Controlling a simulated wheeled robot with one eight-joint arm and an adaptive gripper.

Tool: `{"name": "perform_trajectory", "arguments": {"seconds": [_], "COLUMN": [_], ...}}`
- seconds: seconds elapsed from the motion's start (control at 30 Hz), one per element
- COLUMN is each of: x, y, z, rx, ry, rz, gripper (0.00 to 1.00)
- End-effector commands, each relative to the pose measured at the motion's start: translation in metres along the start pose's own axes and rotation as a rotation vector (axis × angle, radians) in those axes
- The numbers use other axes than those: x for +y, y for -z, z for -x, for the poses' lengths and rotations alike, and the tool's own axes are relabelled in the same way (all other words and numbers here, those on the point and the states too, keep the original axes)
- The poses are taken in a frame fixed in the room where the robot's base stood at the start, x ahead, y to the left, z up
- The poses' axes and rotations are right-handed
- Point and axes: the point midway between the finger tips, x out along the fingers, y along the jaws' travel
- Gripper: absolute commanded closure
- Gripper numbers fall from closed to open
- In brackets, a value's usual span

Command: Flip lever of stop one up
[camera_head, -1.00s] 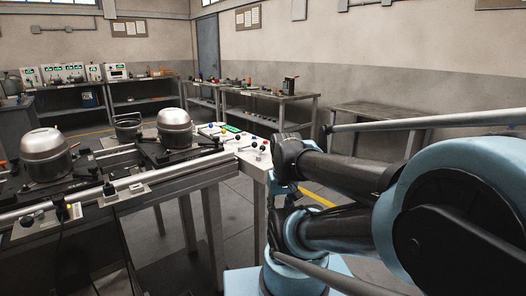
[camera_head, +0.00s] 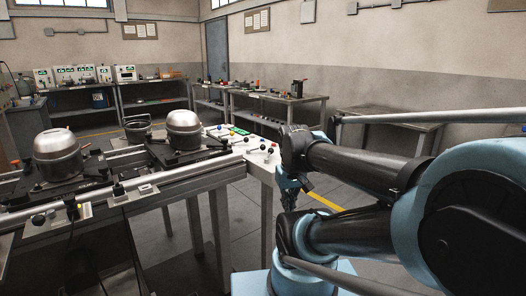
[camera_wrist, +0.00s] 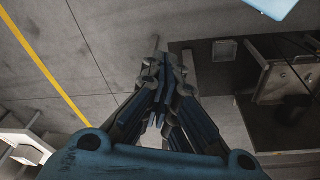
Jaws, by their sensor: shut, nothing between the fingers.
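My gripper (camera_head: 290,188) hangs below the wrist at the right end of the conveyor bench (camera_head: 262,165), pointing down and apart from it. In the wrist view my gripper (camera_wrist: 158,85) is shut and empty, over grey floor. A white panel (camera_head: 250,146) on the bench end carries small levers with coloured knobs, left of my gripper. I cannot tell which lever belongs to stop one.
Two silver compressors, a left one (camera_head: 57,155) and a right one (camera_head: 184,130), stand on dark pallets on the bench. A side table with tools (camera_head: 278,97) and an empty table (camera_head: 395,125) stand behind. The floor right of the bench is clear.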

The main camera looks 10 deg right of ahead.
Motion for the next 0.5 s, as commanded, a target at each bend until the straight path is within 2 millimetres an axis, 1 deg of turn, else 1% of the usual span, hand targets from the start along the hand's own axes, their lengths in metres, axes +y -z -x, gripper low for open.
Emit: {"name": "perform_trajectory", "arguments": {"seconds": [0.03,0.2,0.37,0.5], "x": [0.001,0.004,0.006,0.006], "y": [0.009,0.04,0.071,0.1], "z": [0.008,0.032,0.052,0.067], "rx": [-0.006,-0.03,-0.055,-0.076], "ry": [-0.005,-0.021,-0.034,-0.045], "rz": [0.039,0.192,0.337,0.463], "gripper": [1.0,1.0,1.0,1.0]}}
